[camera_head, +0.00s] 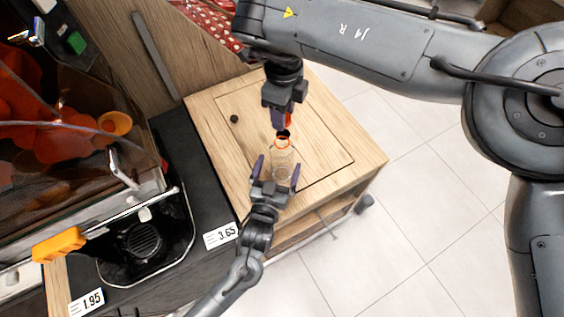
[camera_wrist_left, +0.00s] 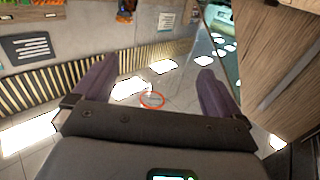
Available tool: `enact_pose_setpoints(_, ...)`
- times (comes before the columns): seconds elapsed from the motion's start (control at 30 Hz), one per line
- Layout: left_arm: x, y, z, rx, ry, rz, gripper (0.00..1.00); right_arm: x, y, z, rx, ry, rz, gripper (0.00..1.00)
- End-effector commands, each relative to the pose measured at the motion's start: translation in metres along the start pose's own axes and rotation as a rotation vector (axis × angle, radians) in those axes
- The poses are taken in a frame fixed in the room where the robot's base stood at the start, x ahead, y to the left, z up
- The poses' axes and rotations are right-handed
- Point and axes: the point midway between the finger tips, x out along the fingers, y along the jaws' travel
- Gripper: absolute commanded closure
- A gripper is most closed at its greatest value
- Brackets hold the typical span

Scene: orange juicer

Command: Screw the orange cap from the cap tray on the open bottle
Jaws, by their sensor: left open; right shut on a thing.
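A clear bottle (camera_head: 284,164) with an orange ring at its neck stands upright on the wooden cabinet top. My left gripper (camera_head: 277,173) is open, with its purple fingers on either side of the bottle and a gap showing. In the left wrist view an orange ring (camera_wrist_left: 151,100) shows between the spread fingers of that gripper (camera_wrist_left: 150,88); the clear bottle body is hard to make out. My right gripper (camera_head: 284,126) points down just above the bottle's neck. It is shut on a small orange thing, apparently the cap (camera_head: 289,123), mostly hidden by the fingers. The cap tray is not identifiable.
The wooden cabinet (camera_head: 335,135) has bare top around the bottle and a small dark knob (camera_head: 234,118). The juicer (camera_head: 75,140) with oranges and a dark counter stand to the left. Price cards (camera_head: 221,235) line the counter edge. Tiled floor lies right.

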Motion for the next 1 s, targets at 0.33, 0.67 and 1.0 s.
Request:
enact_pose_setpoints(0.33,0.049,0.000,0.000,0.001,0.000,0.000,0.01,0.000,0.000,0.000,0.000,0.000,0.000,0.87)
enact_pose_setpoints(0.67,0.062,0.000,0.000,-0.001,0.000,0.001,0.01,0.000,0.000,0.000,0.000,0.000,0.000,0.87)
enact_pose_setpoints(1.0,0.062,0.000,0.000,-0.001,0.000,0.001,0.18,0.000,0.000,0.000,0.000,0.000,0.000,0.87)
